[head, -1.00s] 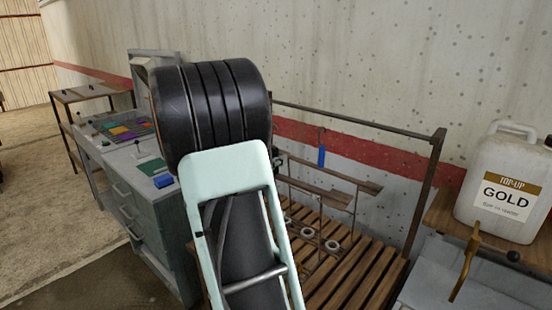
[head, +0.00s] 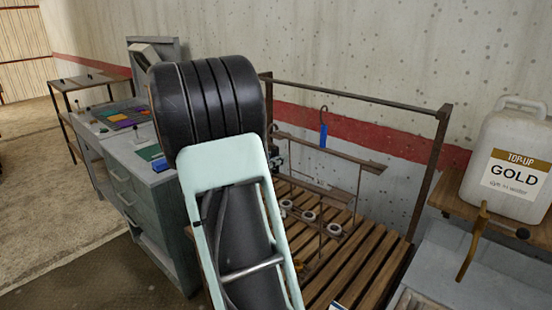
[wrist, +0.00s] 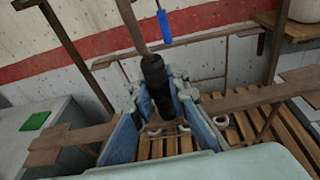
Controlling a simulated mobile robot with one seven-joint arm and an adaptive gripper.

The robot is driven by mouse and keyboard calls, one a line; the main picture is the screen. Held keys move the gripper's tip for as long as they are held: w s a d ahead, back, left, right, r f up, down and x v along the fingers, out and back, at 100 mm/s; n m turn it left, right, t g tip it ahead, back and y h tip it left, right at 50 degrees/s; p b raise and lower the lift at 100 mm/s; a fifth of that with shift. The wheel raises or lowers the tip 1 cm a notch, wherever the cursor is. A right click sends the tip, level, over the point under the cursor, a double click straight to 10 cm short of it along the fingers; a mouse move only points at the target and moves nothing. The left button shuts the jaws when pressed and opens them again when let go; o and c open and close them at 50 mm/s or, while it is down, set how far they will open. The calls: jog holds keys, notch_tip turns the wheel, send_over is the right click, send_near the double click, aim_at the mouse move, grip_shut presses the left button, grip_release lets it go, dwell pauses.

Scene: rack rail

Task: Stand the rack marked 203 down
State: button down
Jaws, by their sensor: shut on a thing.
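A brown rack (head: 352,159) with crossbars, thin rods and pale rings (head: 309,216) is at the slatted bench, partly behind my arm. I cannot read a number on it, nor tell whether its foot touches the slats. In the wrist view its long crossbar (wrist: 255,97) runs out on both sides of my gripper (wrist: 158,88). My gripper's pale blue fingers are shut around the rack's dark upright grip (wrist: 155,72). The head view hides the fingers behind my arm. A hook with a blue tag (head: 323,135) appears above the crossbar, just below the rail.
A rail (head: 360,95) on posts spans the slatted bench (head: 365,265). A grey cabinet (head: 165,215) stands left. A white GOLD canister (head: 508,165) stands on a wooden shelf at right, with a brass lever (head: 470,250) in front. The bench's right front slats look clear.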

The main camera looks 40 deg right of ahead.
dwell(0.4)
jog(key=c, duration=1.8)
grip_release()
jog(key=shift+o, duration=0.7)
jog(key=shift+f, duration=0.2)
jog(key=o, duration=1.5)
jog(key=f+v, duration=0.2)
jog(key=v, duration=0.9)
jog(key=shift+a+r, duration=0.15)
jog(key=shift+a, duration=0.35)
